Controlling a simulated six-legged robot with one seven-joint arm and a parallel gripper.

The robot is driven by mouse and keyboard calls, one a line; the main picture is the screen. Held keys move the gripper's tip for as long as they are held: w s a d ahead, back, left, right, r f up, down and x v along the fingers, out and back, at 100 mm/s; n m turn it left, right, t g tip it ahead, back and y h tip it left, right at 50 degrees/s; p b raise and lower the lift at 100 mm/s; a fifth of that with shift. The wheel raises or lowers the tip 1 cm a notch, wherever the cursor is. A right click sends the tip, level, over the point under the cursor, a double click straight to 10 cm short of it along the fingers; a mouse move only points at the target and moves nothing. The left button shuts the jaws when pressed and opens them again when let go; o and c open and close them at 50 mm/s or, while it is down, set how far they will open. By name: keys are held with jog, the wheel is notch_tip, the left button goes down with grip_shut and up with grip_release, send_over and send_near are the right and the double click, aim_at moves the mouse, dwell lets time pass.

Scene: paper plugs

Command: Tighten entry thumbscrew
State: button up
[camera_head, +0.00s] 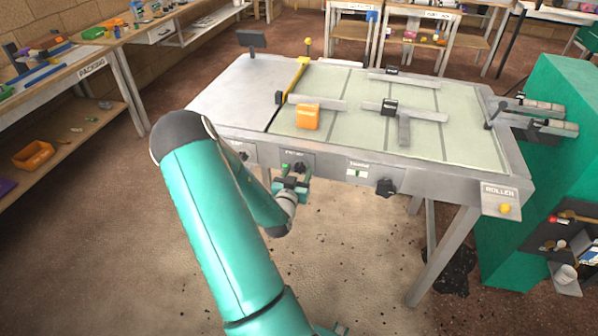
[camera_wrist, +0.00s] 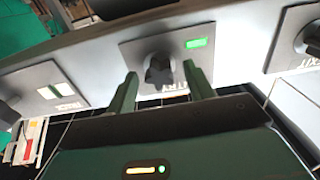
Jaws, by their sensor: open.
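The entry thumbscrew is a dark lobed knob (camera_wrist: 159,68) on a grey plate on the table's front edge, with a partly covered upside-down label below it and a lit green indicator (camera_wrist: 197,43) beside it in the wrist view. It also shows in the head view (camera_head: 299,167), just above my gripper (camera_head: 290,183). In the wrist view my gripper (camera_wrist: 160,72) is open, with one finger on each side of the knob's lower part. I see gaps between the fingers and the knob; depth is hard to judge.
Two similar dark knobs flank it on the front edge, at the left (camera_head: 243,155) and right (camera_head: 386,187). An orange block (camera_head: 307,116) and grey bars lie on the table top (camera_head: 340,85). A green cabinet (camera_head: 545,150) stands at the right. The floor in front is open.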

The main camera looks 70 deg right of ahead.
aim_at(298, 171)
jog(key=shift+s+a, duration=0.15)
jog(key=shift+a, duration=0.85)
jog(key=shift+s+a, duration=0.15)
jog(key=shift+a, duration=0.85)
jog(key=n, duration=1.2)
jog(key=shift+d, duration=0.1)
jog(key=shift+w+d, duration=0.15)
jog(key=shift+d, duration=0.85)
jog(key=shift+w+d, duration=0.15)
jog(key=shift+d, duration=0.8)
